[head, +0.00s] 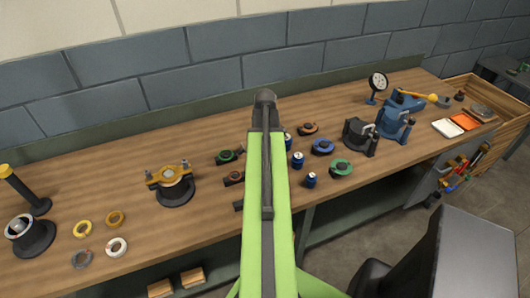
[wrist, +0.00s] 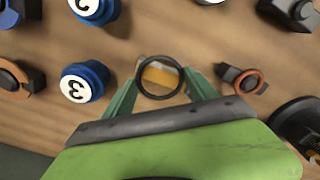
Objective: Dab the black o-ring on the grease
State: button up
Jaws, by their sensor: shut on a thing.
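In the wrist view my gripper (wrist: 160,82) is shut on the black o-ring (wrist: 160,97), with a green finger at each side of it. The ring faces the camera, held above the wooden bench. A small orange-yellow block with a pale edge (wrist: 160,75) shows through the ring. I cannot tell whether the ring touches it or whether it is the grease. No grease can be made out for certain in either view. In the head view my green arm hides the gripper and the ring.
Blue numbered caps (wrist: 85,82) stand left of the gripper in the wrist view; a dark clip with an orange ring (wrist: 243,79) lies right. In the head view the bench holds a yellow-topped fixture (head: 172,180), a blue vise (head: 397,115) and an orange pad (head: 465,121).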

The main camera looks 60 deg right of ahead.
jog(key=o, duration=1.4)
notch_tip(320, 180, up, 7)
jog(key=p, duration=0.7)
